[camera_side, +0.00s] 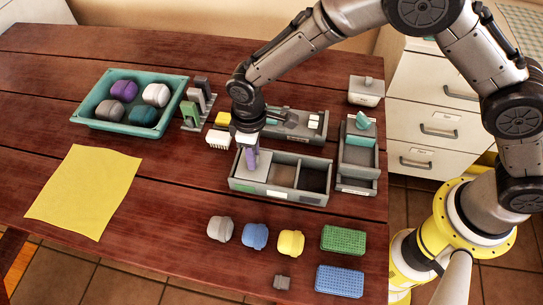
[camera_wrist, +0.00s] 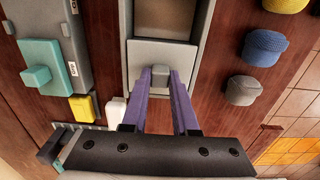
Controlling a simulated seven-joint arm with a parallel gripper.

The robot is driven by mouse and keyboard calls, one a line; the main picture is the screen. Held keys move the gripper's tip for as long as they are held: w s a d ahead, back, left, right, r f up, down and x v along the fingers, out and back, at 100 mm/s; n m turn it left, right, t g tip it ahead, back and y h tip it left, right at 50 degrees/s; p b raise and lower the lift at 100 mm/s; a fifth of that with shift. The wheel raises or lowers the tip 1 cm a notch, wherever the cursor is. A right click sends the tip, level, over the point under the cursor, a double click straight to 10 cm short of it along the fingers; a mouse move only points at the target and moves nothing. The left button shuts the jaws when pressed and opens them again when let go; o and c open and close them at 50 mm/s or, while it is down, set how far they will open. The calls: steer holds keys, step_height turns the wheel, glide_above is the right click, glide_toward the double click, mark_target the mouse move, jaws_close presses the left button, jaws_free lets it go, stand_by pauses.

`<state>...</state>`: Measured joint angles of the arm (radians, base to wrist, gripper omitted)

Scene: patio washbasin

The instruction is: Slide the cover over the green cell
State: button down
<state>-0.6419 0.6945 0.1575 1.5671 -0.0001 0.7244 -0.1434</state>
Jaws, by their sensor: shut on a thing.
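A long grey box (camera_side: 283,196) with a row of cells stands on the table in the side view. Its light grey sliding cover (camera_side: 262,175) lies over the left-end cell, above a green label (camera_side: 249,188) on the front wall. The middle and right cells are open, the right one dark inside. My gripper (camera_side: 252,166) points down with purple fingers at the cover. In the wrist view my gripper (camera_wrist: 163,76) is shut on the grey knob (camera_wrist: 157,84) of the cover (camera_wrist: 162,54). The floor of the covered cell is hidden.
Behind stands another grey box (camera_side: 313,139); at right is a box (camera_side: 357,184) with a teal knobbed piece. A teal tray (camera_side: 96,122) with several rounded blocks and a yellow cloth (camera_side: 84,192) lie left. Rounded blocks and a green sponge-like block (camera_side: 343,240) lie in front.

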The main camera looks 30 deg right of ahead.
steer(key=shift+w+a+r, duration=0.1)
steer(key=shift+w+a, duration=0.5)
steer(key=c, duration=0.7)
jaws_free()
step_height(320, 180, up, 14)
steer(key=shift+f, duration=0.1)
steer(key=shift+d, duration=0.1)
